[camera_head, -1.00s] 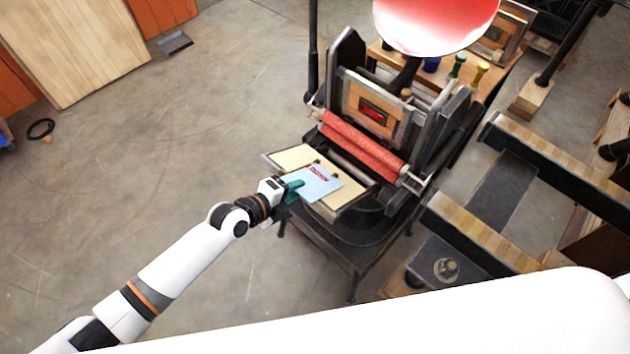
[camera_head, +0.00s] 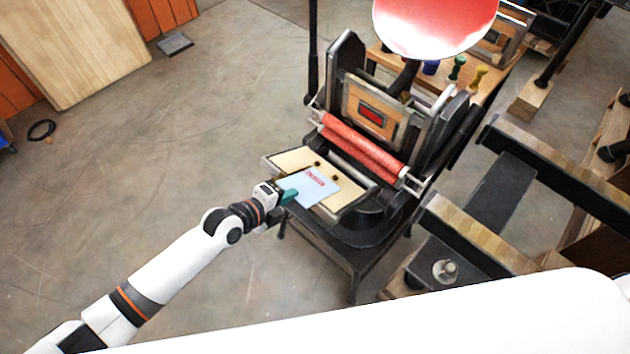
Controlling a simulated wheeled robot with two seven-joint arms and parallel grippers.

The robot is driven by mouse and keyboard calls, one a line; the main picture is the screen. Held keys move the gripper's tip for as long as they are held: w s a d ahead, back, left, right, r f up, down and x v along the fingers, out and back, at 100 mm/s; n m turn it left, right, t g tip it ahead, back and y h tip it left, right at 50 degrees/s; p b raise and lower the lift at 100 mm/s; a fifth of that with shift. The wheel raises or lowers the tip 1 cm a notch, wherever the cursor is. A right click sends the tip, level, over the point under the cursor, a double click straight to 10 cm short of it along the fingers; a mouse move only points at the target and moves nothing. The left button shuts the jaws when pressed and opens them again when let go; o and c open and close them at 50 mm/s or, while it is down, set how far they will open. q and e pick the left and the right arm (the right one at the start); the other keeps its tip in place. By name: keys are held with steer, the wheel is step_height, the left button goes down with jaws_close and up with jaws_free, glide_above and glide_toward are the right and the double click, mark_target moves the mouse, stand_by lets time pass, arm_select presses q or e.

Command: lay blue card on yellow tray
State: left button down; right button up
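The light blue card (camera_head: 308,187), with a red printed mark near its far edge, lies over the pale yellow tray (camera_head: 292,160) of the hand press. I cannot tell whether the card lies flat on the tray or is just above it. My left gripper (camera_head: 290,196) is at the card's near left edge, its teal fingers meeting that edge. It looks shut on the card. My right gripper is not in view.
The press's red rollers (camera_head: 360,148) and upright frame (camera_head: 374,115) stand just behind the tray. A round red ink disc (camera_head: 435,25) rises above. Wooden-topped rails (camera_head: 480,232) stand to the right.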

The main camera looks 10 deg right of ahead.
arm_select(q)
steer(key=s+a+r+p, duration=0.2)
steer(key=a+r+p, duration=0.1)
steer(key=r+p, duration=0.1)
steer(key=shift+s+r, duration=0.15)
steer(key=shift+r, duration=0.35)
stand_by(0.3)
